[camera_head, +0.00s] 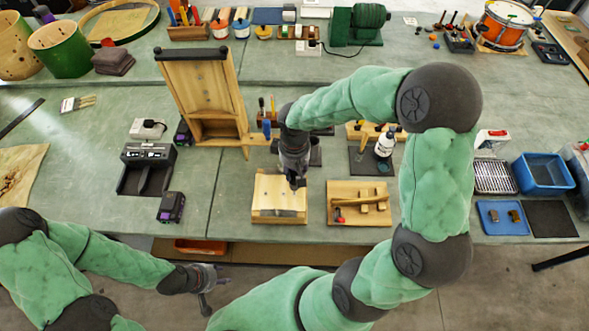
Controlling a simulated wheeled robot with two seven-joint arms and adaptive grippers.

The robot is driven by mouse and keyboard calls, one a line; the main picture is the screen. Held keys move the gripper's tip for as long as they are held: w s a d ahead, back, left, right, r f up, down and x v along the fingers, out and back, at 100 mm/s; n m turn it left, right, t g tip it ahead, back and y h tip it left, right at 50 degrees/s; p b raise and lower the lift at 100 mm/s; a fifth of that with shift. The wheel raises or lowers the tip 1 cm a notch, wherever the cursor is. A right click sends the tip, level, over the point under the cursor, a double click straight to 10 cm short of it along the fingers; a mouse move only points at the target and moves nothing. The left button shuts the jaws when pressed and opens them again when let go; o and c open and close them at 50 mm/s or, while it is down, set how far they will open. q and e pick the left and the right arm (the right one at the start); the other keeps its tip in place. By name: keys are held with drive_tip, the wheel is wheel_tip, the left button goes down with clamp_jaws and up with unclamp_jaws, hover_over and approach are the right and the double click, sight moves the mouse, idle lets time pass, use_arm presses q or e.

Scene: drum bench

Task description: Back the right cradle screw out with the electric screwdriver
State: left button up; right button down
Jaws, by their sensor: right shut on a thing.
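The wooden cradle (264,193) stands near the bench's front edge, with a grey curved piece (281,214) along its front. My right gripper (296,180) points down at the cradle's right half, shut on a dark tool that is mostly hidden by the gripper; it appears to be the electric screwdriver. I cannot make out the cradle screws or whether the tool's tip touches one. My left gripper (208,288) is open and empty, low in front of the bench and over the floor.
A tilted wooden stand (208,85) rises behind the cradle. A wooden tray (345,216) with small tools lies to its right. A black device (147,165) and a small dark box (171,207) are to its left. Bare bench shows between box and cradle.

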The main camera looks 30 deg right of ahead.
drive_tip(key=shift+f+b, duration=0.25)
drive_tip(key=shift+b, duration=0.05)
idle(0.8)
drive_tip(key=shift+s+r, duration=0.1)
drive_tip(key=shift+r, duration=0.1)
idle(2.0)
drive_tip(key=shift+r+p, duration=1.15)
drive_tip(key=shift+r, duration=0.4)
